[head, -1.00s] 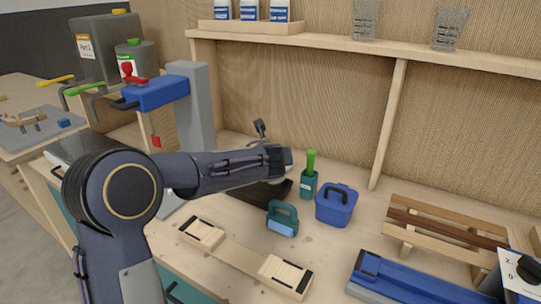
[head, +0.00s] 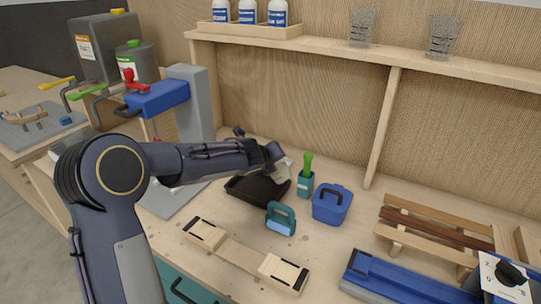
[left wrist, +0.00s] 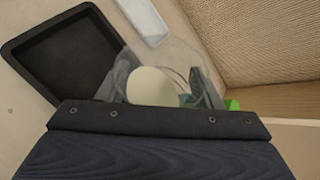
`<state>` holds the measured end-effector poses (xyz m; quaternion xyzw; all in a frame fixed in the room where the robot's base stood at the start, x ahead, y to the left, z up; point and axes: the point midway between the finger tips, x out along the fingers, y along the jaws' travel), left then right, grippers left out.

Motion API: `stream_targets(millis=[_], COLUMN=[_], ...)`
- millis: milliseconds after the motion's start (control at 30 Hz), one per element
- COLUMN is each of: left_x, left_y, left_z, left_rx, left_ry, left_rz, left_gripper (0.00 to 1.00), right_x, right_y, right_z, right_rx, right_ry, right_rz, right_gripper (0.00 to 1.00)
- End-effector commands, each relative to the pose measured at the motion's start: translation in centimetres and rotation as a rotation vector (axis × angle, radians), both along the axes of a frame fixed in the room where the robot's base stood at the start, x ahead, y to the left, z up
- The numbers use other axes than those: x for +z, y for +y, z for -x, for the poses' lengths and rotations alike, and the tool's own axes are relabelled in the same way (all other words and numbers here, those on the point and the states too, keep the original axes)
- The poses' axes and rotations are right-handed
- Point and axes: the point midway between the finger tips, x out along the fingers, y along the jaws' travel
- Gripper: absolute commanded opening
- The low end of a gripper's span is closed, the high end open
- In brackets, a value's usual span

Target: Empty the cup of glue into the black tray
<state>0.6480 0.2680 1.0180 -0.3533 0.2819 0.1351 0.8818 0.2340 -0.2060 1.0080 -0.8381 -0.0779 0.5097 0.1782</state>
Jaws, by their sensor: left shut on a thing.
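My left gripper (head: 280,160) is shut on a clear cup (head: 284,171), above the right rear part of the black tray (head: 248,190). The cup looks tilted in the head view, and my arm hides part of it. In the left wrist view the clear cup (left wrist: 185,58) is between my fingers, with cream-coloured glue (left wrist: 151,86) showing in it. The empty-looking black tray (left wrist: 65,55) lies to the left there. I cannot tell whether any glue is flowing out. My right gripper is not in view.
A teal holder with a green-handled tool (head: 305,182) stands just right of the cup. A blue lidded box (head: 331,204) and a teal-handled tool (head: 281,220) are nearby. Wooden forms (head: 240,255) lie in front. A blue-and-grey press (head: 188,105) stands behind my arm.

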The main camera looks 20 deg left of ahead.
Motion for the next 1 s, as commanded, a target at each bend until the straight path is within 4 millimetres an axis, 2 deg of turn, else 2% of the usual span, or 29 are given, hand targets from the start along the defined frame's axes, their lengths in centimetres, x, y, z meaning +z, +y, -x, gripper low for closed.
stream_targets(millis=[33,1000], left_x=[0.2,-0.7], left_y=[0.1,0.4], left_z=[0.0,0.0], left_rx=[0.003,0.002], left_ry=[0.002,0.01], left_rz=[0.02,0.341], left_gripper=[0.47,0.47], right_x=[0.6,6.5], right_y=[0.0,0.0], right_z=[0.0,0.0], right_rx=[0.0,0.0], right_ry=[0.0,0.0], right_rz=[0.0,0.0], right_gripper=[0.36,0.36])
